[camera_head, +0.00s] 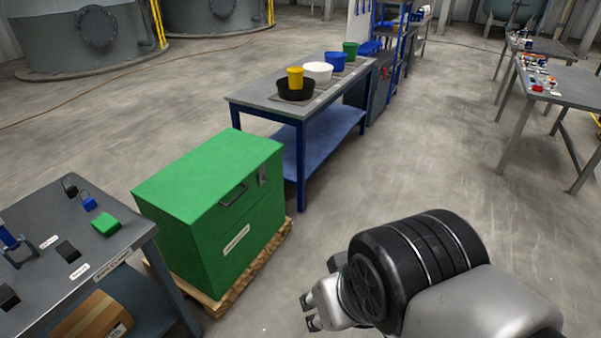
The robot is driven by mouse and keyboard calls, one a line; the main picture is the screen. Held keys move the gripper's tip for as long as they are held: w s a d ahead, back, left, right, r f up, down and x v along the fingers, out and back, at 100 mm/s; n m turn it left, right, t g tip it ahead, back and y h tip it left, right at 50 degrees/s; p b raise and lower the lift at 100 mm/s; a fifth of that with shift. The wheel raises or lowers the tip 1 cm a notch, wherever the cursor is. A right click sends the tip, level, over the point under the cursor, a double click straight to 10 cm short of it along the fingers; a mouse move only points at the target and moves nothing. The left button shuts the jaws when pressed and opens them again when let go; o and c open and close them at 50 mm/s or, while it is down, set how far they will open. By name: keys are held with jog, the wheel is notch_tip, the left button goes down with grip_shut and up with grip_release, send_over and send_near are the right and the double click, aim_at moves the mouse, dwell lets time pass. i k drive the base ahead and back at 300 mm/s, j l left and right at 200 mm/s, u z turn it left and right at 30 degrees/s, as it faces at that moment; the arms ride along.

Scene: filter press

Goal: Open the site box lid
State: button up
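The green site box (237,252) stands on a wooden pallet left of the picture's middle. Its green lid (207,172) lies flat and closed on top. A dark handle (233,195) sits on the lid's front edge, with a grey latch (262,174) to its right. A pale label is on the box front. My gripper (309,311) is at the bottom middle, right of the box and apart from it. Its fingertips point left, and they are too small to tell how far they are spread. Nothing shows between them.
A grey table (146,232) with small locks and labelled items stands close at the box's left. A blue-framed bench (241,105) with bowls and cups stands behind it. The wooden pallet (261,263) edges out below the box.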

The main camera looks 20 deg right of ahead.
aim_at(190, 190)
jog(key=i+u, duration=0.2)
jog(key=u, duration=0.15)
jog(key=i+l+u, duration=0.1)
jog(key=u, duration=0.25)
jog(key=i+l+u, duration=0.15)
jog(key=i+u, duration=0.2)
jog(key=i+l+u, duration=0.15)
jog(key=i+l, duration=0.65)
